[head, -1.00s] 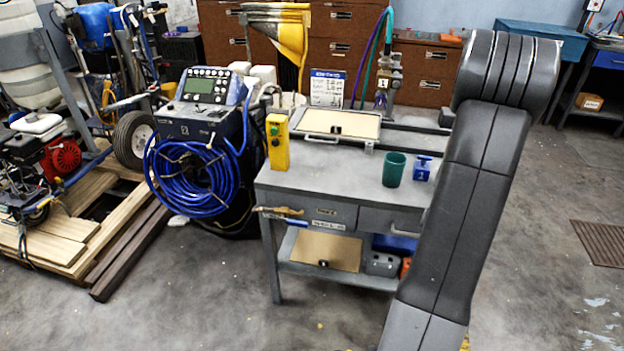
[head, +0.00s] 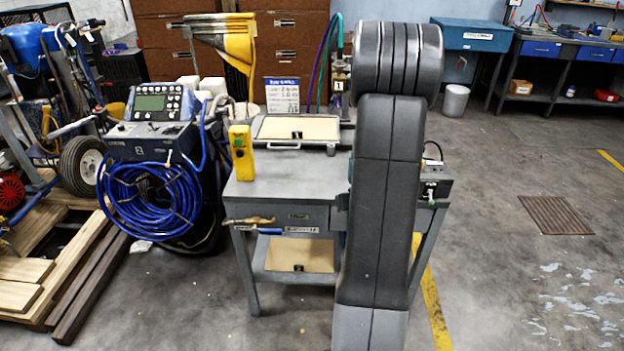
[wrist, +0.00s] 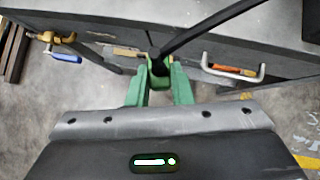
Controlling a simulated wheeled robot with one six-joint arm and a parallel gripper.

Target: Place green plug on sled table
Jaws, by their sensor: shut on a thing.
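In the wrist view, my gripper (wrist: 159,88) has green fingers shut on the green plug (wrist: 157,72), which has a black cable running up and right from it. They are in front of and above the grey bench's front edge. In the head view, the grey bench (head: 285,190) carries a framed cream panel (head: 298,128) with a handle. I cannot tell whether the bench or this panel is the sled table. My arm hides the bench's right part, and my gripper and the plug are not visible there.
A yellow control box (head: 242,152) stands on the bench's left side. A brass valve with blue handle (head: 262,230) sticks out at the bench's front left; it also shows in the wrist view (wrist: 64,53). A blue hose coil (head: 150,200) is to the left. Open floor lies right.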

